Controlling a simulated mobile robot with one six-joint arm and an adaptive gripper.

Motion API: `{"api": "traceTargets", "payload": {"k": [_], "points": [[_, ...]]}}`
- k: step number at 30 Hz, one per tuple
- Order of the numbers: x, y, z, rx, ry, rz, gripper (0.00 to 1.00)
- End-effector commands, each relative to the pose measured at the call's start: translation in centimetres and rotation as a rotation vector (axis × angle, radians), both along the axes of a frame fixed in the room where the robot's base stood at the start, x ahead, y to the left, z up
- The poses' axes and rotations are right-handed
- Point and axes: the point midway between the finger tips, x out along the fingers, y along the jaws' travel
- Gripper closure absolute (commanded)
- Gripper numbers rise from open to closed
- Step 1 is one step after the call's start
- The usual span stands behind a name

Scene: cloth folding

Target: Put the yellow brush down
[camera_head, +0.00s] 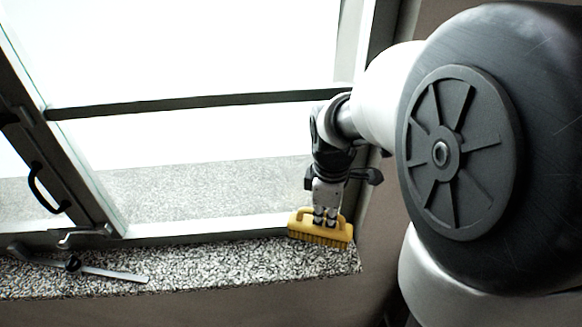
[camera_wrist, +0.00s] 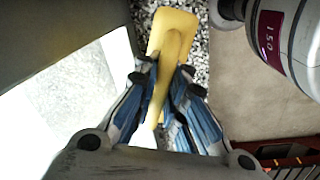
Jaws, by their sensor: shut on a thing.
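The yellow brush (camera_head: 320,229) is at the right end of the speckled window sill (camera_head: 200,270). Its bristles point down toward the sill; I cannot tell whether they touch it. My gripper (camera_head: 326,216) comes from above and is shut on the brush's handle. In the wrist view the yellow brush (camera_wrist: 172,38) runs up between the fingers of my gripper (camera_wrist: 165,75), with the speckled sill behind it. The fingers hide part of the handle.
A window frame with a black handle (camera_head: 45,188) stands behind the sill. A metal window stay (camera_head: 113,274) lies over the sill's left part. The middle of the sill is clear. The sill's right end is close beside the brush.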

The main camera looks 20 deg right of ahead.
Motion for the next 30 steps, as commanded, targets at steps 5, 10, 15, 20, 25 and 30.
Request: {"api": "traceTargets", "payload": {"k": [5, 10, 15, 20, 25, 30], "points": [[0.0, 0.0, 0.1, 0.0, 0.0, 0.0, 0.82], [0.0, 0.0, 0.1, -0.001, -0.001, 0.0, 0.71], [0.0, 0.0, 0.1, 0.0, 0.0, 0.0, 0.68], [0.0, 0.0, 0.1, 0.0, 0.0, 0.0, 0.68], [0.0, 0.0, 1.5, -0.001, -0.001, 0.0, 0.68], [-0.1, 0.2, 4.8, -0.002, -0.007, 0.0, 0.68]]}}
